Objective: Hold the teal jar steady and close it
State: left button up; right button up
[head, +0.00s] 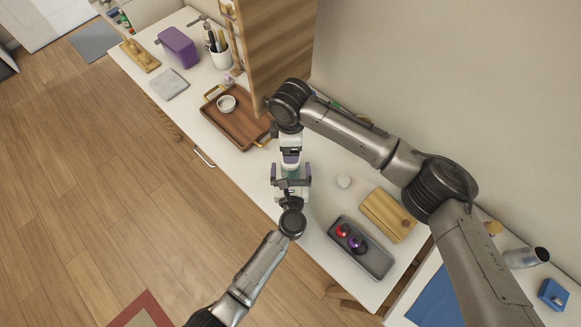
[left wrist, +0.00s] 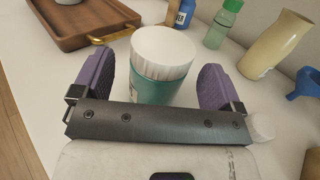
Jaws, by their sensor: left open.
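The teal jar (left wrist: 152,90) stands upright on the counter in the left wrist view, with a white ribbed lid (left wrist: 163,48) on its top. Whether the lid is tight I cannot tell. My left gripper (left wrist: 154,88) is open, its purple pads on either side of the jar, with a gap visible at the right pad. In the head view my left gripper (head: 291,175) comes from below, and only a bit of teal shows there. My right gripper (head: 291,157) points down over the jar's place, and its fingertips are hidden. It does not show in the left wrist view.
A wooden tray (head: 238,125) with a white bowl (head: 227,103) lies behind. A small white round object (head: 343,181), a wooden block (head: 388,214) and a grey tray (head: 372,262) stand to the right. Bottles, including a green one (left wrist: 222,24), stand beyond the jar.

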pick_arm(q)
jog(key=shift+w, duration=0.45)
grip_shut()
dwell(0.8)
pick_arm(e)
jog(key=shift+f, duration=0.1)
jog(key=shift+f, duration=3.9)
jog(key=shift+c, duration=0.3)
